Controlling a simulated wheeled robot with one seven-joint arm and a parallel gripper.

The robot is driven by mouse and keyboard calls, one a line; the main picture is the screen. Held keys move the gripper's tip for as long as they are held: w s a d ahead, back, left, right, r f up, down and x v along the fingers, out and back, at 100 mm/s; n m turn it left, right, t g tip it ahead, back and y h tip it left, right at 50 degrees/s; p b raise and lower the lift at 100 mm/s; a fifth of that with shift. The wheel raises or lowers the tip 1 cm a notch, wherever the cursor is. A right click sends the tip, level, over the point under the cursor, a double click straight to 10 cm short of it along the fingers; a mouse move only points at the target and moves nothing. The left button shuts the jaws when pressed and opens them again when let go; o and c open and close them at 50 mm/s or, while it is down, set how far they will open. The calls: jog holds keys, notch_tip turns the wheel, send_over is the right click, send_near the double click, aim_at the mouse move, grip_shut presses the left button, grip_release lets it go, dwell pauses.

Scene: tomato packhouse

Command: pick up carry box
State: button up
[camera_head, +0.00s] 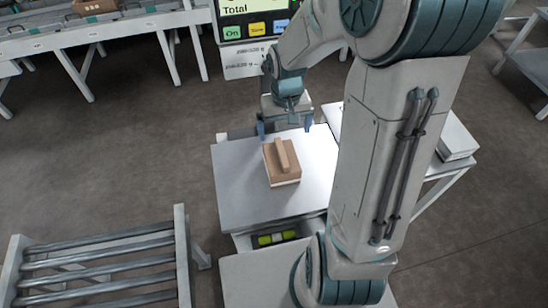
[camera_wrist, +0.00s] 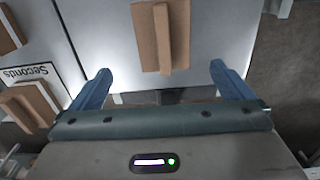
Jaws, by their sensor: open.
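A small brown carry box (camera_head: 285,174) with a raised bar-shaped handle on top sits on the light metal platform (camera_head: 237,188) in the head view. In the wrist view the box (camera_wrist: 177,42) lies ahead of the fingers, with its handle (camera_wrist: 162,38) running lengthwise. My gripper (camera_head: 285,128) is open and empty, above the platform near the box's far side. Its two blue fingers show in the wrist view (camera_wrist: 160,85), apart from each other, and the box is not between them. The box's underside is hidden.
A display screen (camera_head: 255,20) stands behind the platform. A roller conveyor (camera_head: 100,262) is at lower left, and a long bench (camera_head: 120,25) is at upper left. In the wrist view, other brown boxes (camera_wrist: 28,103) lie at left by a "Seconds" sign (camera_wrist: 38,72).

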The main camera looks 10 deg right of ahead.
aim_at(281, 152)
jog(key=f, duration=0.5)
jog(key=f+b, duration=0.1)
jog(key=f, duration=0.2)
jog(key=shift+a, duration=0.35)
jog(key=shift+s+f, duration=0.1)
jog(key=shift+f, duration=2.75)
jog(key=c, duration=1.1)
jog(key=shift+o, duration=0.2)
jog(key=shift+r, duration=0.1)
